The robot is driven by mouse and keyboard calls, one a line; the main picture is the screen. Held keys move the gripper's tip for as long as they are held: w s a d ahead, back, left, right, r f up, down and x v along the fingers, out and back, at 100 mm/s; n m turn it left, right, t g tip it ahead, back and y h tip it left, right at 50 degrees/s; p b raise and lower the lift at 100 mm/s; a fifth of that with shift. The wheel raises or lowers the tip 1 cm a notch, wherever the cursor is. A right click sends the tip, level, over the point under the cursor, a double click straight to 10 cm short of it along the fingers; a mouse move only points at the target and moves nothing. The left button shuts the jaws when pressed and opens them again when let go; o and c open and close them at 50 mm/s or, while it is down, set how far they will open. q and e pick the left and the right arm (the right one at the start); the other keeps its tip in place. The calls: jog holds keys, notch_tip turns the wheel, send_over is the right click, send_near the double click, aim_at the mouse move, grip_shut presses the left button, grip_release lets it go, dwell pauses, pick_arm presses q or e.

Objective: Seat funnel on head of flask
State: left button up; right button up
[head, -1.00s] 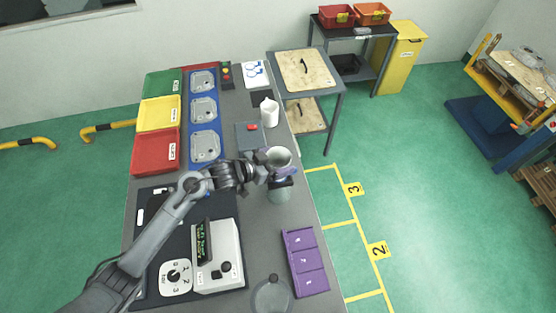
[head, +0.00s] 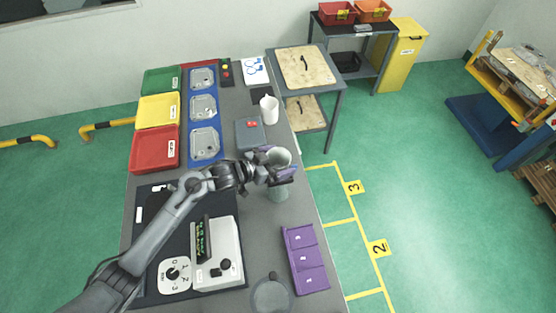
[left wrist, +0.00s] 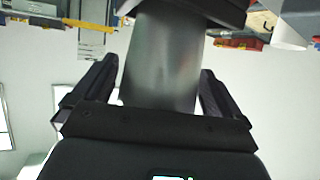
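The grey translucent funnel (head: 281,157) stands mouth up above the flask (head: 278,193) near the table's right edge. The flask is pale and see-through. My left gripper (head: 278,168) has its fingers spread on either side of the funnel. In the left wrist view the grey funnel (left wrist: 163,60) shows between the two fingers, with gaps at both sides, so the gripper (left wrist: 158,92) is open around it. The fingers hide the join between funnel and flask, so I cannot tell how deep the funnel sits. My right gripper is not in view.
A white jug (head: 269,110) stands farther back on the table. A purple tray (head: 305,258) and a round grey vessel (head: 270,296) are nearer. A control box (head: 218,255) lies left, below my arm. Red, yellow and green trays line the far left.

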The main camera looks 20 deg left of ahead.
pick_arm(q)
jog(key=shift+s+a+r, duration=0.25)
jog(key=shift+s+a, duration=0.1)
jog(key=shift+s, duration=0.15)
jog(key=v, duration=0.9)
jog(key=shift+s, duration=0.2)
jog(key=shift+a+r, duration=0.1)
jog(key=shift+a, duration=0.05)
